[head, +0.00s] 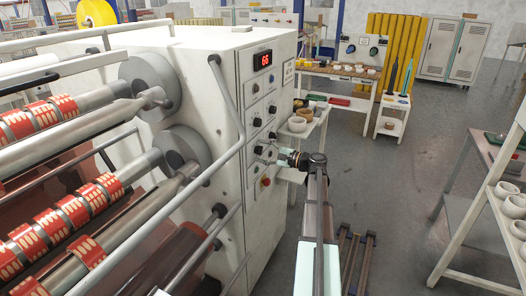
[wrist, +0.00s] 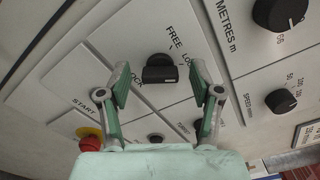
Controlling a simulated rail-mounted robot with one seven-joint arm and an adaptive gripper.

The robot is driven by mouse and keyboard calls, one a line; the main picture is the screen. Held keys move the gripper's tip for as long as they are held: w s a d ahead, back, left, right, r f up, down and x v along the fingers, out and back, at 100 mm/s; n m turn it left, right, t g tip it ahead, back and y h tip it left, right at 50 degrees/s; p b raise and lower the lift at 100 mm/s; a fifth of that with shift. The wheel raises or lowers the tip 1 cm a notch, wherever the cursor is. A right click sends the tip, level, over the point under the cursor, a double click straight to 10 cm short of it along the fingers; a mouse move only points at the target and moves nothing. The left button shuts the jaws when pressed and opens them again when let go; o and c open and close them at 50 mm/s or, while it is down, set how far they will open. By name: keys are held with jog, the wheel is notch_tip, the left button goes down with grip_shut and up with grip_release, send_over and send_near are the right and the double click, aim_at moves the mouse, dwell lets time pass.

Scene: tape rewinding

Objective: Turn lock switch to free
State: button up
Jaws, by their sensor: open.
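The lock switch (wrist: 159,70) is a black rotary knob on the white control panel. The word FREE is printed above it, and partly hidden lettering lies beside it. Its pointer direction is hard to make out. My gripper (wrist: 160,82) is open, with one finger to the left and one to the right of the knob. Clear gaps show between the fingers and the knob, and I cannot tell how far off the panel they are. In the head view my gripper (head: 273,154) is at the lower part of the panel, hiding the switch.
A red emergency button (wrist: 90,144) on a yellow base is by the left finger. The METRES knob (wrist: 280,13) and SPEED knob (wrist: 281,101) are to the right. A red display (head: 263,60) tops the panel. A bent grey rail (head: 228,120) runs left of the panel.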

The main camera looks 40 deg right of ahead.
jog(key=shift+w+a, duration=0.1)
jog(key=c, duration=1.2)
jog(key=shift+o, duration=0.3)
jog(key=shift+f+b, duration=0.1)
jog(key=shift+b, duration=0.5)
jog(key=n+b, duration=1.1)
jog(key=b, duration=0.6)
jog(key=shift+f+n, duration=0.15)
jog(key=shift+n, duration=0.25)
